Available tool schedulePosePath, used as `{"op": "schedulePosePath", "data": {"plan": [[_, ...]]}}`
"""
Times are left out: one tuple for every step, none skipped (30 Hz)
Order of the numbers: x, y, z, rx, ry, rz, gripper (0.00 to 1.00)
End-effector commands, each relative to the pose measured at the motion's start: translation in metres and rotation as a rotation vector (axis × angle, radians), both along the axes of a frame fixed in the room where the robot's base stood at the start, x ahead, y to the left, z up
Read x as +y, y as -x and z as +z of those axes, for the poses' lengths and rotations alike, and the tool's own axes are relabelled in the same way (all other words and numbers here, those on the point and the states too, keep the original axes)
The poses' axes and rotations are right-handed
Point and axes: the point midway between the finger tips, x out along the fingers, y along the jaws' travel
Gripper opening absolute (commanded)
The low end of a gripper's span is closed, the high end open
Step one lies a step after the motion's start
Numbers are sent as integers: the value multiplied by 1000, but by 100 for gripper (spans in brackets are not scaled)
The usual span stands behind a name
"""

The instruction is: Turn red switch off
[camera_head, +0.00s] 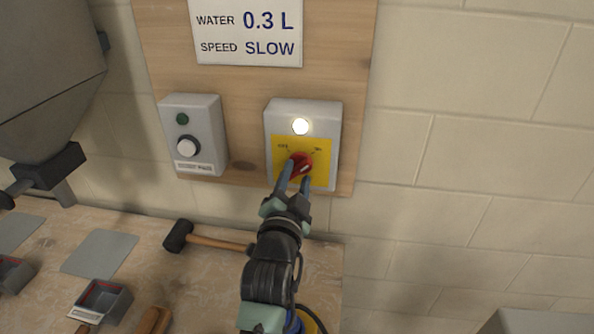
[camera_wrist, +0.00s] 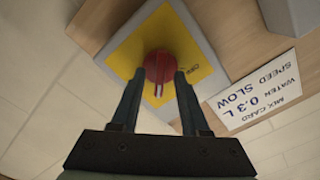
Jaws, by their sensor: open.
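The red switch (camera_head: 301,164) is a round rotary knob on a yellow plate (camera_head: 318,174) of a grey box on the wooden wall board. Its pale pointer line is tilted toward the upper right in the head view. A white lamp (camera_head: 300,126) above it is lit. My gripper (camera_head: 293,181) is at the knob, with its fingers open, one at each side. In the wrist view the red knob (camera_wrist: 158,67) lies between and just beyond the fingertips (camera_wrist: 158,76). I cannot tell whether the fingers touch it.
A second grey box (camera_head: 204,137) with a green lamp and white button is to the left. A sign (camera_head: 247,32) hangs above. On the bench below lie a mallet (camera_head: 178,236) and a small metal box (camera_head: 104,299). A grey hopper (camera_head: 45,70) is at upper left.

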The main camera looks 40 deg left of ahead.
Motion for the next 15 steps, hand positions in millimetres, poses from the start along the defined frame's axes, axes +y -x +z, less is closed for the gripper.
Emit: {"op": "schedulePosePath", "data": {"plan": [[2, -4, 1, 1, -1, 0, 45], [3, -6, 0, 1, 1, 0, 45], [4, -7, 1, 0, 0, 0, 45], [5, -8, 1, 0, 0, 0, 45], [6, -9, 1, -1, 1, 0, 45], [6, -10, 0, -1, 1, 0, 45], [6, -10, 0, -1, 1, 0, 45], [6, -11, 0, -1, 1, 0, 45], [6, -11, 0, -1, 1, 0, 45], [6, -11, 0, -1, 1, 0, 45], [6, -11, 0, -1, 1, 0, 45], [6, -11, 0, -1, 1, 0, 45], [6, -10, 0, -1, 1, 0, 45], [6, -10, 0, -1, 1, 0, 45], [6, -10, 0, -1, 1, 0, 41]]}}
